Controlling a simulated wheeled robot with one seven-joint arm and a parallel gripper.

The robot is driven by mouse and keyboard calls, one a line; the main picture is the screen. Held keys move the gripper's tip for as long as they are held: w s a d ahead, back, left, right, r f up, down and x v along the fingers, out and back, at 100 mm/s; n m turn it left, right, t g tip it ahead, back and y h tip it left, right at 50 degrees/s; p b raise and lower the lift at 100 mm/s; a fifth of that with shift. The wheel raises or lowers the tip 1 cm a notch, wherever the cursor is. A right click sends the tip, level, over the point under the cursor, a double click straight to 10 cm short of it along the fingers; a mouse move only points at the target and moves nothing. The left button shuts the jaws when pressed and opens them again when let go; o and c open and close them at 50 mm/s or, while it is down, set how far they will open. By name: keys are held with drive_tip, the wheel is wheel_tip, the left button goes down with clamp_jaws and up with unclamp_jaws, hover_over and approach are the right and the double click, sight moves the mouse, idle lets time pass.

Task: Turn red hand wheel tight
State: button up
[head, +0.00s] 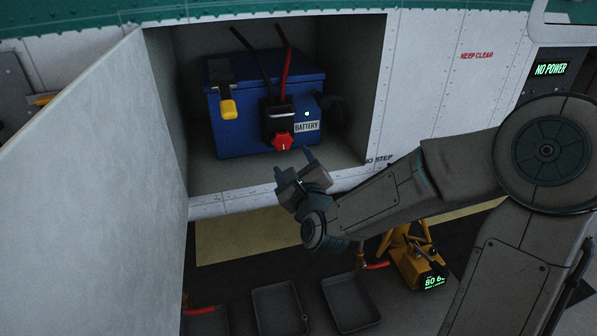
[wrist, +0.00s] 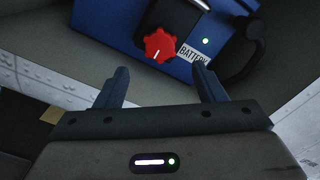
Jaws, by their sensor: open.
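The red hand wheel (head: 283,141) is a small lobed knob with a white mark, on the lower front of a blue battery box (head: 243,140) inside an open bay. It also shows in the wrist view (wrist: 159,45), above the gap between my fingers. A black connector (head: 278,112) sits just above the wheel, with a black and a red cable rising from it. My gripper (head: 292,170) is open and empty, below the wheel and in front of the bay's lower edge. The fingers (wrist: 160,88) point toward the wheel and are apart from it.
The open grey bay door (head: 95,170) stands on the left. A yellow-handled latch (head: 229,109) is on the box's left, a black handle (head: 335,108) on its right. Grey trays (head: 280,308) and a yellow jack (head: 412,262) stand on the floor below. A panel (head: 550,69) reads NO POWER.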

drive_tip(key=shift+b+v, duration=1.45)
drive_tip(key=shift+v, duration=0.8)
